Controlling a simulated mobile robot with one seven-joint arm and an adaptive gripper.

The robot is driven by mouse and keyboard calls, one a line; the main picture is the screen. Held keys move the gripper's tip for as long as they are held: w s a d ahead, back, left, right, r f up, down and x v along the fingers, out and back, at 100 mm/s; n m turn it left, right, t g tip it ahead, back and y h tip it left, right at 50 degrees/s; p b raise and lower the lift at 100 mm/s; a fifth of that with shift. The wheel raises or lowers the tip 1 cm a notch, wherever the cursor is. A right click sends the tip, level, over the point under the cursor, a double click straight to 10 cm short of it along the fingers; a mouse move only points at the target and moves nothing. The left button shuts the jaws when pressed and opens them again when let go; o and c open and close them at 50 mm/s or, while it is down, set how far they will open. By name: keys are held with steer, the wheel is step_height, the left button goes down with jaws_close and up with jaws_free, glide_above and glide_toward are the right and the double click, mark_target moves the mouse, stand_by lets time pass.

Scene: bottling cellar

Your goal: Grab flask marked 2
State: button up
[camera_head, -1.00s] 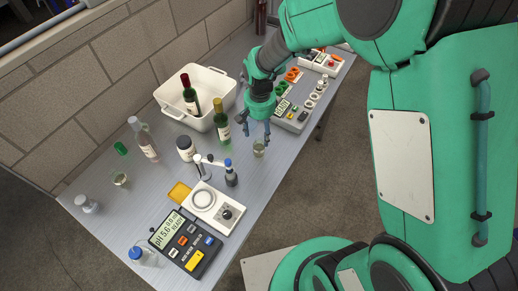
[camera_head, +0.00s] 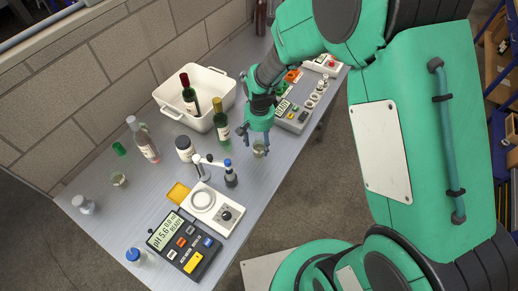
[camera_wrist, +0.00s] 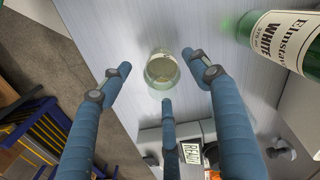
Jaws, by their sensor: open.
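A small glass flask (camera_head: 259,149) with pale yellowish liquid stands on the grey table near its front edge. It also shows from above in the wrist view (camera_wrist: 162,70). No number can be read on it. My gripper (camera_head: 254,140) is open and empty just above it; the three blue fingers (camera_wrist: 158,72) spread around the flask in the wrist view, apart from it as far as I can tell. A similar small flask (camera_head: 119,180) stands at the table's left, and a clear one (camera_head: 83,205) farther left; no marks are legible on either.
A green wine bottle (camera_head: 221,127) stands close left of my gripper. A white tub (camera_head: 178,112) with a dark bottle is behind. A grey instrument (camera_head: 294,118) lies to the right. A white stirrer (camera_head: 212,208) and a pH meter (camera_head: 184,243) occupy the front left.

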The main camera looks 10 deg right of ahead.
mark_target(259, 148)
steer(key=shift+w+a+f+b, duration=0.1)
steer(key=shift+f+b, duration=0.25)
steer(key=shift+f, duration=0.8)
steer(key=shift+w+f+b, duration=0.1)
steer(key=shift+f+b, duration=0.2)
steer(key=shift+f, duration=0.85)
steer(key=c, duration=1.3)
steer(key=shift+c, duration=0.2)
steer(key=shift+r+p, duration=0.35)
steer(key=shift+r, duration=0.5)
step_height(259, 148, up, 2)
steer(key=shift+s+r+p, duration=0.1)
steer(key=shift+r+p, duration=0.1)
steer(key=shift+p, duration=0.2)
steer(key=s, duration=0.5)
steer(key=s+d+p, duration=0.1)
steer(key=s, duration=0.4)
steer(key=s+r+p, duration=0.1)
steer(key=s, duration=0.4)
steer(key=shift+s+d, duration=0.4)
